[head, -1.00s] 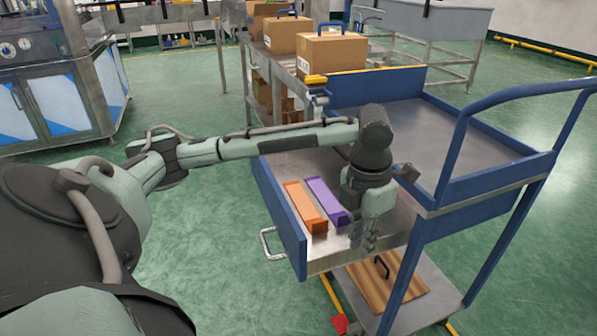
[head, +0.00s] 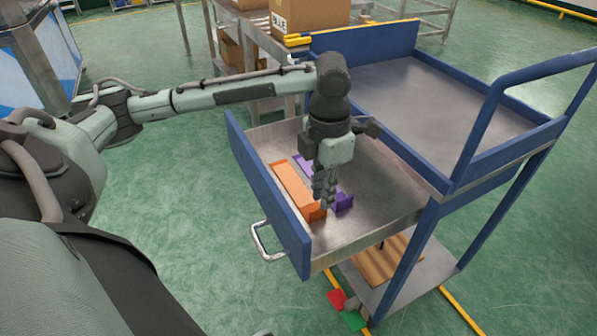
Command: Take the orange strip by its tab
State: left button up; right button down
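The orange strip (head: 290,186) lies in the open metal drawer of the blue cart, along the drawer's front side. Its near end, a darker orange part (head: 313,214), shows just left of my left gripper. A purple strip (head: 344,201) lies beside it on the right, partly hidden by the gripper. My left gripper (head: 325,203) points down over the near ends of the two strips. Its fingers look close together, and I cannot tell whether they touch the orange strip or are shut. My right gripper is not in view.
The drawer's blue front (head: 268,196) with its metal handle (head: 266,243) stands left of the strips. The cart's top tray (head: 440,100) is empty. A wooden board (head: 384,262) lies on the lower shelf. Cardboard boxes (head: 308,15) stand on a table behind.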

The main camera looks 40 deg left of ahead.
aim_at(319, 209)
pick_arm(q)
jog(key=f, duration=0.4)
jog(key=shift+s+a+f, duration=0.2)
jog(key=shift+a+f, duration=0.05)
jog(key=shift+f, duration=0.4)
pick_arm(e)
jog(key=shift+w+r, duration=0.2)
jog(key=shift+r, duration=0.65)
pick_arm(q)
jog(key=shift+c, duration=0.3)
grip_shut()
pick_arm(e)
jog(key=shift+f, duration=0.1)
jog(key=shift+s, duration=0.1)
